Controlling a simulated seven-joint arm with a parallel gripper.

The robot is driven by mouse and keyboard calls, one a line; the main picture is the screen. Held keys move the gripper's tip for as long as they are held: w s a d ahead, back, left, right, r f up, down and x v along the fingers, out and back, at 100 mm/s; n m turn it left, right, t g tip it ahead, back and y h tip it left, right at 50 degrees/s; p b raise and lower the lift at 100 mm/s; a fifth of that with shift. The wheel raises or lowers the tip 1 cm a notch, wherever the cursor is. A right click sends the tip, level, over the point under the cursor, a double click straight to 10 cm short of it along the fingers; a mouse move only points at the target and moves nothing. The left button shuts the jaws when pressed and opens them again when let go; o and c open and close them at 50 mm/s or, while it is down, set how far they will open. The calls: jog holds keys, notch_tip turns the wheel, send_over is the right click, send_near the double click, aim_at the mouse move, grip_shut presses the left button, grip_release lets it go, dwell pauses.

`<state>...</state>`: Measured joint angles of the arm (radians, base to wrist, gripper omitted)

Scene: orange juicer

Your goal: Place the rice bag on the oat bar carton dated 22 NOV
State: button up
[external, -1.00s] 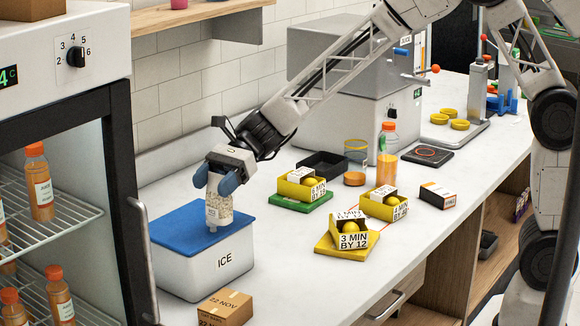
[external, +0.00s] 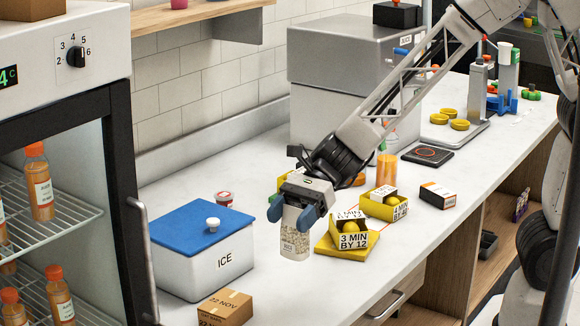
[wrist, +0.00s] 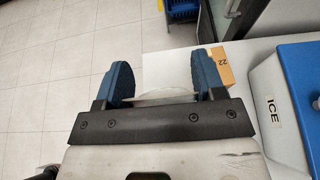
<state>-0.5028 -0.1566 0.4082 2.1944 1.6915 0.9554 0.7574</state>
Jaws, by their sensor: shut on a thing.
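My gripper (external: 291,213) has blue fingers shut on the rice bag (external: 295,241), a clear bag of pale grains with a white label. The bag hangs upright above the counter, right of the ice box. In the wrist view, my gripper (wrist: 157,80) shows a pale, thin edge of the bag (wrist: 165,98) between its fingers. The oat bar carton dated 22 NOV (external: 224,306) is a brown box at the counter's front edge, left of and nearer the camera than my gripper. The carton also shows in the wrist view (wrist: 218,68), partly behind the right finger.
The white ice box (external: 222,262) with a blue lid stands behind the carton. A small red-topped tub (external: 223,199) is behind it.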

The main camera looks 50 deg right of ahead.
aim_at(293, 243)
jog(key=shift+s+f, duration=0.1)
jog(key=shift+s, duration=0.6)
jog(key=shift+w+f, duration=0.1)
jog(key=shift+f, duration=2.45)
jog(key=shift+w, duration=0.1)
jog(key=w+a+f, duration=0.1)
jog(key=w+a, duration=0.9)
jog(key=w, duration=0.1)
jog(key=shift+w+a+f, duration=0.2)
jog(key=shift+w+a, duration=0.05)
jog(key=shift+w, duration=0.15)
jog(key=shift+f, duration=0.15)
jog(key=shift+f, duration=1.6)
jog(key=shift+f, duration=0.15)
